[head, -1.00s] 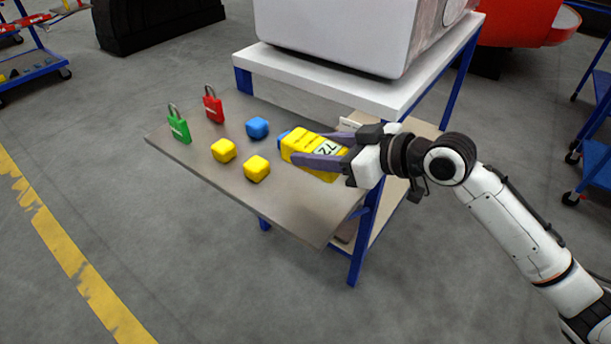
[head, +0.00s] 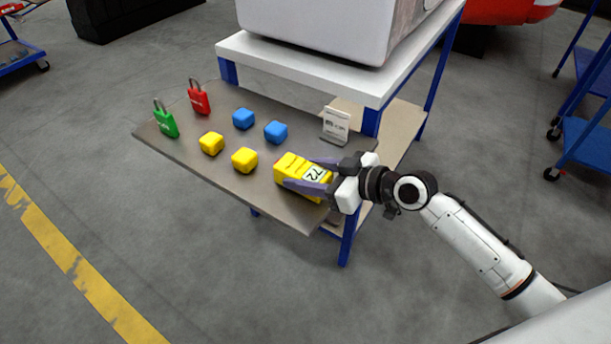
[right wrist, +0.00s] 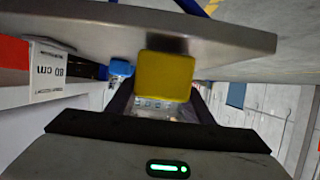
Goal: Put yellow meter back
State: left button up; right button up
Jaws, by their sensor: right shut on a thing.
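The yellow meter (head: 296,172), a block-shaped device with "72" on its face, is at the right front part of the grey shelf board (head: 215,177) in the head view. My right gripper (head: 308,178) is shut on it, one finger on each side. In the right wrist view the yellow meter (right wrist: 166,77) shows its end between the fingers, close to the board (right wrist: 232,34). I cannot tell whether it touches the board. My left gripper is not in view.
Green padlock (head: 165,120), red padlock (head: 198,98), two yellow cubes (head: 244,160) and two blue cubes (head: 276,131) stand on the board. A small sign (head: 336,126) stands behind the meter. A white tabletop (head: 300,75) rises above the board's back.

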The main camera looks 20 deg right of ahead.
jog(key=shift+f, duration=0.25)
jog(key=shift+f, duration=0.15)
jog(key=o, duration=1.5)
jog(key=shift+c, duration=0.2)
